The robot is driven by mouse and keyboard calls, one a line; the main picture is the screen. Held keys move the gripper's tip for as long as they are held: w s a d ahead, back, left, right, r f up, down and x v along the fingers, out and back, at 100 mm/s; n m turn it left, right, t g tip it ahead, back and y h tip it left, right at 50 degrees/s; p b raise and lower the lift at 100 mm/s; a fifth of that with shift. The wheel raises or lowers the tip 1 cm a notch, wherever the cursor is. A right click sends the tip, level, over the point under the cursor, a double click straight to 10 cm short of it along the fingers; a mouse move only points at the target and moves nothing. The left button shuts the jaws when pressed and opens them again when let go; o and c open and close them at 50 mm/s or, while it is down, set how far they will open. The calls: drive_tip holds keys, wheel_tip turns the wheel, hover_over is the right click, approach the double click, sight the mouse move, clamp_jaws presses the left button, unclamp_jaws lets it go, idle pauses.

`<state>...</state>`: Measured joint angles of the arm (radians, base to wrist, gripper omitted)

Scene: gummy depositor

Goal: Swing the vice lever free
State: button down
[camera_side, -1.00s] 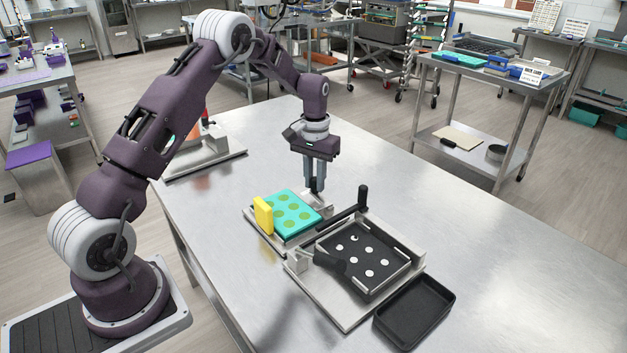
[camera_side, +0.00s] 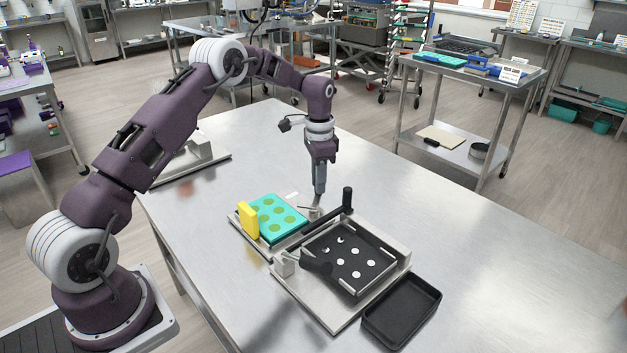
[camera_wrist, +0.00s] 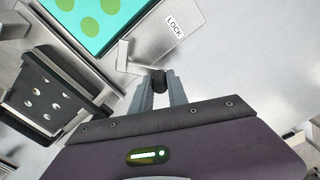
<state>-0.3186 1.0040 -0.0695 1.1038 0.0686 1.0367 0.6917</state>
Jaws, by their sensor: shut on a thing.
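The vice lever is a short grey bar (camera_wrist: 138,69) with a black knob (camera_wrist: 159,80) at its end. My gripper (camera_wrist: 159,90) is shut on the knob, one finger on each side. In the side view, my gripper (camera_side: 318,192) points down at the lever by the vice's far end and hides the knob. The vice holds a teal mould (camera_side: 275,217) with several green round cavities. A white LOCK label (camera_wrist: 175,27) lies on the vice plate, apart from the lever, and shows small in the side view (camera_side: 292,195).
A yellow block (camera_side: 248,220) stands at the mould's left. A metal fixture with a black perforated plate (camera_side: 350,282) and an upright black handle (camera_side: 347,198) is close on the right. An empty black tray (camera_side: 402,312) lies in front. The table's right side is clear.

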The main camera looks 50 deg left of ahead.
drive_tip(key=shift+w+d+r+m, duration=0.1)
drive_tip(key=shift+w+d+m, duration=0.25)
drive_tip(key=shift+m, duration=0.45)
drive_tip(key=shift+d, duration=0.1)
drive_tip(key=c, duration=1.3)
unclamp_jaws()
wheel_tip(320, 180, up, 7)
